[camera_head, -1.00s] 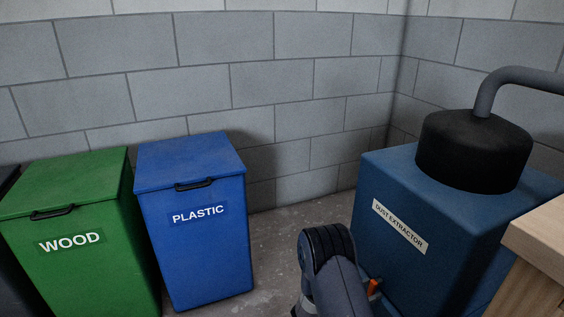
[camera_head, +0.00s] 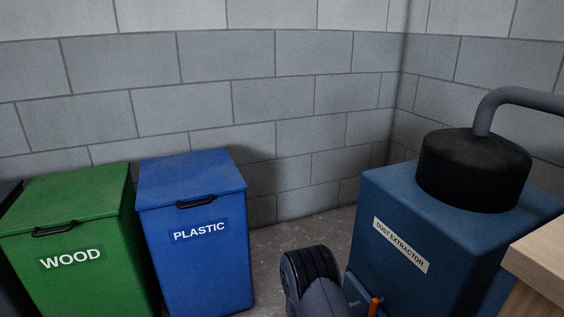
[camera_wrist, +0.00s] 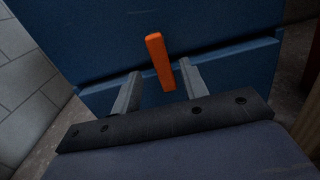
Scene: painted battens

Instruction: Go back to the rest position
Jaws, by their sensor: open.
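My gripper (camera_wrist: 160,72) shows in the wrist view with its two grey fingers apart and nothing held. An upright orange bar (camera_wrist: 160,62) stands in front of the fingers, appearing between them, against the blue dust extractor (camera_wrist: 190,30). Whether the fingers touch the bar is hard to tell. In the head view the orange bar (camera_head: 374,306) shows low at the front of the dust extractor (camera_head: 385,215). My arm shows at the bottom of that view, left of the bar; the gripper itself is out of sight there.
A green WOOD bin (camera_head: 75,215) and a blue PLASTIC bin (camera_head: 195,225) stand on the left, lids shut. A wooden top's corner (camera_head: 540,255) juts in at the right. A block wall (camera_head: 240,80) closes the back. A strip of floor (camera_head: 290,235) is free between bin and extractor.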

